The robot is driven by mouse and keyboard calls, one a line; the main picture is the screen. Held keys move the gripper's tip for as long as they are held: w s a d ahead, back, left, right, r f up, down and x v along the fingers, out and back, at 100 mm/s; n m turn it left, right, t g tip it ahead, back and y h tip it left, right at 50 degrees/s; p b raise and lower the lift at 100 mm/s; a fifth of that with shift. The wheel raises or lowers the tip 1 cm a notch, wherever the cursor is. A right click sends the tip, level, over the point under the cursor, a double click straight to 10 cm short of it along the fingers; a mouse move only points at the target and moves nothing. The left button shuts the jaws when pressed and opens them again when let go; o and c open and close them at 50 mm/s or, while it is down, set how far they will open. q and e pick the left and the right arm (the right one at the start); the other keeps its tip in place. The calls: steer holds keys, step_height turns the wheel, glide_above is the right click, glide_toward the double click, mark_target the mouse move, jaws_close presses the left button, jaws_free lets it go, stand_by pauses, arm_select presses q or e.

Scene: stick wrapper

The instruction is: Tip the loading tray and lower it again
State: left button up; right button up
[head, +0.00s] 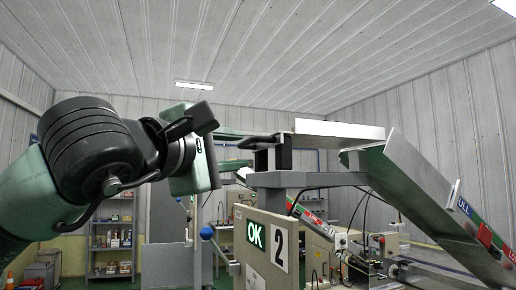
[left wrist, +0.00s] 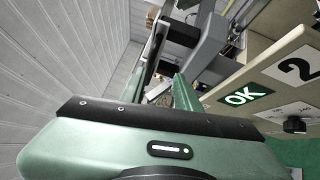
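My left gripper (head: 243,150) reaches in from the left in the head view. Its two green fingers stand apart, one above the other, and I see nothing held between them. A flat metal tray (head: 340,128) lies about level on a grey stand, just right of the fingertips. A dark handle-like part (head: 262,142) juts from its left end, close to the fingertips; contact cannot be told. In the left wrist view, the green fingers of the gripper (left wrist: 168,75) point toward dark bars beside the grey frame. My right gripper is not in view.
A long sloping metal chute (head: 425,185) stands to the right of the tray. A panel with OK and 2 signs (head: 268,240) is below the stand. Machinery (head: 385,250) fills the lower right. Shelves (head: 112,235) stand far behind on the left.

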mark_target(245, 143)
arm_select(q)
steer(key=shift+w+a+r+t+y+p, duration=0.15)
steer(key=shift+w+r+t+y+p, duration=0.2)
steer(key=shift+w+r, duration=0.35)
steer(key=p+x, duration=0.3)
steer(key=x, duration=0.3)
steer(key=shift+p, duration=0.3)
steer(key=shift+w, duration=0.1)
steer(key=c, duration=0.7)
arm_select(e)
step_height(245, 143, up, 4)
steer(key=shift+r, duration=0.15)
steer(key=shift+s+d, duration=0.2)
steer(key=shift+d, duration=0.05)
